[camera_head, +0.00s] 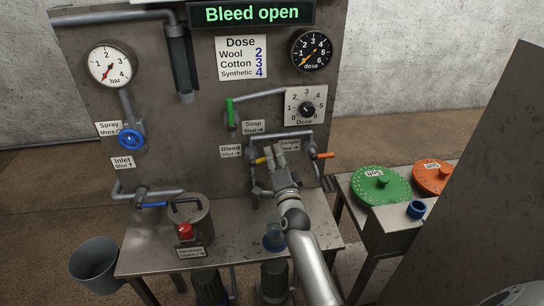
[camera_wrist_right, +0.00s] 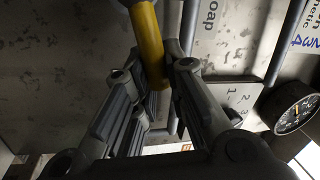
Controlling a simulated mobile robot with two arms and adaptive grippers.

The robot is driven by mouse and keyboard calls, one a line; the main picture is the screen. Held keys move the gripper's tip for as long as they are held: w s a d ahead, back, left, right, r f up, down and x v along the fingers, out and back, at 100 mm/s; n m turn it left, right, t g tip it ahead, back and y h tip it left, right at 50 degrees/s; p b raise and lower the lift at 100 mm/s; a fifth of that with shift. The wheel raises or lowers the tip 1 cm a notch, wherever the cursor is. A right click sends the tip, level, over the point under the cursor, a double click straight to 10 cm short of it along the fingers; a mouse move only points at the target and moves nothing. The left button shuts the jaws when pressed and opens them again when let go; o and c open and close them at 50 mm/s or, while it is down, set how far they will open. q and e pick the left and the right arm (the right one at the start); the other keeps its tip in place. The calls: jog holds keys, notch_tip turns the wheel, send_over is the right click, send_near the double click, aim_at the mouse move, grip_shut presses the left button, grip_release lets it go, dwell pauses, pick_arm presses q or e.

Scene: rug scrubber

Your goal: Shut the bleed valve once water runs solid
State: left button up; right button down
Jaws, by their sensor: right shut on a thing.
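The bleed valve's yellow lever (camera_head: 261,160) sticks out to the left of my right gripper, beside the Bleed label (camera_head: 231,151). My right gripper (camera_head: 274,152) is at the lever, its fingers pointing up toward the panel. In the right wrist view the yellow lever (camera_wrist_right: 149,42) runs down between the fingers (camera_wrist_right: 158,85), and they are shut on it. The lit sign (camera_head: 252,13) reads "Bleed open". I cannot make out any running water at the bleed pipe; the gripper hides part of it. My left gripper is not in view.
An orange lever (camera_head: 324,156) sits just right of my gripper and a green soap lever (camera_head: 230,112) above left. Green (camera_head: 381,187) and orange (camera_head: 432,177) discs are at right.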

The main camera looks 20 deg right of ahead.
jog(key=shift+d+f+m+h+b, duration=0.1)
jog(key=shift+f+m+h+b, duration=0.15)
jog(key=shift+f+m+b, duration=0.55)
jog(key=shift+d+f+m+h+b, duration=0.15)
jog(key=shift+f+m+h, duration=0.15)
jog(key=shift+m, duration=1)
jog(key=shift+a+f, duration=0.1)
jog(key=c, duration=1.4)
grip_release()
jog(key=shift+c, duration=0.2)
jog(key=v, duration=1.2)
jog(key=shift+s, duration=0.1)
